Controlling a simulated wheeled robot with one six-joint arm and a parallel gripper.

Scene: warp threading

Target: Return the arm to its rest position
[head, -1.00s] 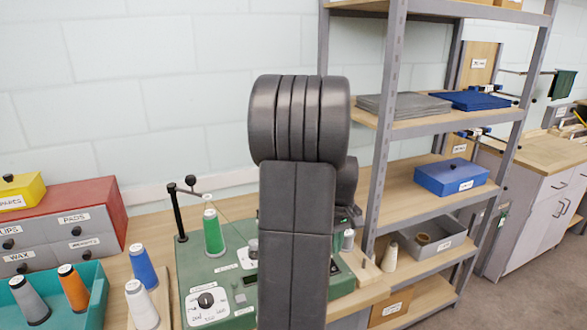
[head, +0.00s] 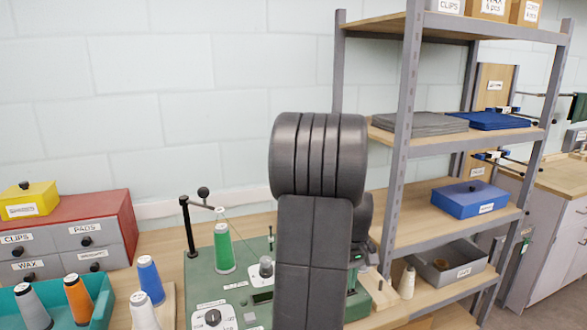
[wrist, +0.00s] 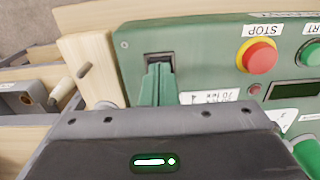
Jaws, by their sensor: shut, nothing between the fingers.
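My arm (head: 312,240) stands upright and folded in the middle of the head view, its dark links covering part of the green threading machine (head: 212,285). In the wrist view my gripper (wrist: 157,68) shows as two narrow green fingers close together beyond the dark gripper body, with nothing held. The fingertips appear over a dark slot in the machine's green panel (wrist: 205,60); whether they touch it I cannot tell. A green thread cone (head: 223,248) stands on the machine, left of my arm.
A grey shelf rack (head: 407,140) stands close on the right, holding a blue box (head: 470,200) and a grey bin (head: 450,272). Red-and-grey drawers (head: 120,215) and a teal tray of cones (head: 100,310) are at left. A red stop button (wrist: 257,57) is near my gripper.

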